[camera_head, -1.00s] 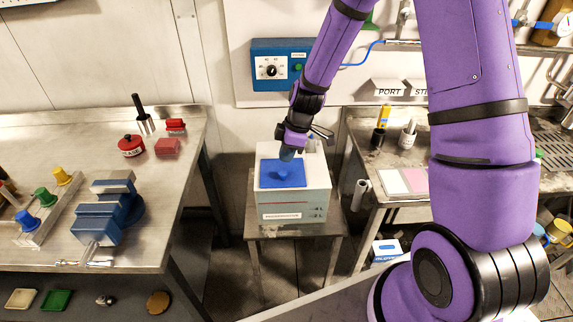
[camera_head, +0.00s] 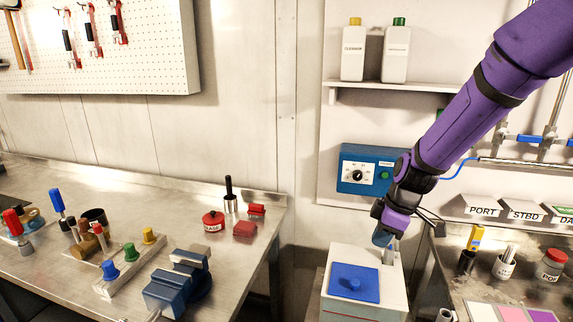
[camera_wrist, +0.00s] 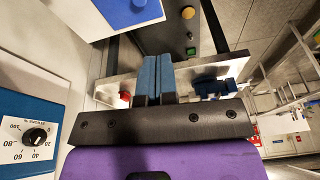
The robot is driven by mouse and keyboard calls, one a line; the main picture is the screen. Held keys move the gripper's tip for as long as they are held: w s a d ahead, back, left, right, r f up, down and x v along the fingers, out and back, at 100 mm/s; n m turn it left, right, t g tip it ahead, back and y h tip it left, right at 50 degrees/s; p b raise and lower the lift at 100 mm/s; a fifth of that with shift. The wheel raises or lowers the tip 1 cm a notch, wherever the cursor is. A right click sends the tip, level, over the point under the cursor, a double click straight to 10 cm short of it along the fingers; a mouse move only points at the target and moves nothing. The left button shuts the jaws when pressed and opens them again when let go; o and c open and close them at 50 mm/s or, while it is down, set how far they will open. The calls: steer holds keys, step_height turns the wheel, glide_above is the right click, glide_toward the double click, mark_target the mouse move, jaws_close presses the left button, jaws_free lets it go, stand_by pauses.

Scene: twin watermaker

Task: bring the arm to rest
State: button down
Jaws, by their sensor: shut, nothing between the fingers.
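My arm, purple with black bands, reaches down from the upper right in the head view. My gripper (camera_head: 383,238) points down beside the back right of a white box (camera_head: 362,312) with a blue lid (camera_head: 353,284). Whether its fingertips touch the box cannot be told from this angle. In the wrist view the two blue fingers of my gripper (camera_wrist: 157,78) lie together with nothing between them.
A blue control box with a dial (camera_head: 368,171) is on the wall just behind my gripper. A shelf (camera_head: 400,86) with two bottles is above. The left bench (camera_head: 215,270) holds a blue vise (camera_head: 180,284) and red items. The right bench holds cups and a jar (camera_head: 552,264).

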steer(key=s+d+r+m+t+h, duration=0.1)
steer(key=s+r+m, duration=0.2)
steer(key=s+r, duration=0.3)
steer(key=s+d+r+m+t+h, duration=0.1)
steer(key=s+r+m, duration=0.25)
steer(key=r, duration=0.55)
steer(key=s+d+r+m+t, duration=0.1)
steer(key=s+r+m, duration=0.2)
steer(key=s, duration=0.4)
steer(key=s+d+r+m+t, duration=0.1)
steer(key=s+r+m, duration=0.3)
steer(key=s, duration=0.4)
steer(key=shift+d+h, duration=0.4)
steer(key=shift+d, duration=0.3)
